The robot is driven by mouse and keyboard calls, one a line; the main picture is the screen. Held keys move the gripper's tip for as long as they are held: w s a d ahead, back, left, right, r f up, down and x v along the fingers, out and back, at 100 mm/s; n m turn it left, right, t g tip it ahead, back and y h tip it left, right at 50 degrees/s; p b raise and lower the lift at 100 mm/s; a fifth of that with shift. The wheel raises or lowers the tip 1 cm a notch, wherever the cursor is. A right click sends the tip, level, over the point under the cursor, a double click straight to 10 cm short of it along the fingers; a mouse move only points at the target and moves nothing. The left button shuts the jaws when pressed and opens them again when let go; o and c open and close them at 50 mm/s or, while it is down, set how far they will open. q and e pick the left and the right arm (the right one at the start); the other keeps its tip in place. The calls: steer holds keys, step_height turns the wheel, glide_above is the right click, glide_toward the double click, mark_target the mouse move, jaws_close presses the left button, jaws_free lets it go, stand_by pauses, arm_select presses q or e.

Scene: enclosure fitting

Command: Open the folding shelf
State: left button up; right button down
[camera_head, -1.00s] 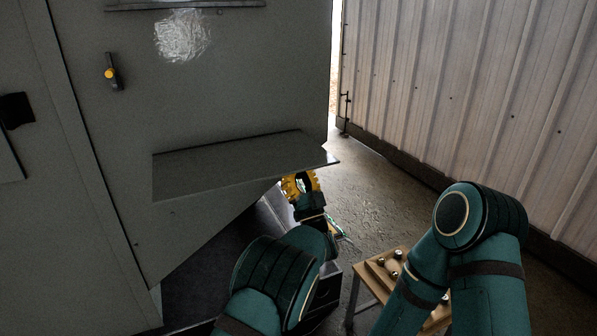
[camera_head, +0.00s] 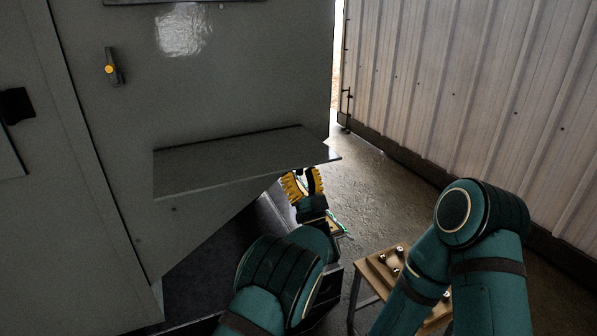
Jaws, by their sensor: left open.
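The folding shelf (camera_head: 235,165) is a grey flat panel on the front of the large grey enclosure (camera_head: 215,95). It stands out from the enclosure face, roughly level, with its right corner reaching past the enclosure's edge. My left gripper (camera_head: 302,180), with yellow finger pads, is just below the shelf's right front part. Its fingers are apart and nothing shows between them. I cannot tell whether a fingertip touches the shelf's underside. My right arm comes in at the right, and its gripper is not visible.
A small wooden table (camera_head: 385,268) with several small round parts stands at the lower right, partly behind my right arm. A latch handle (camera_head: 111,68) with a yellow knob is on the enclosure. A corrugated wall (camera_head: 480,90) bounds the right. Concrete floor (camera_head: 385,190) between is clear.

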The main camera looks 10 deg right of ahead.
arm_select(q)
steer(key=v, duration=1)
steer(key=shift+s+f, duration=0.2)
steer(key=shift+f, duration=0.1)
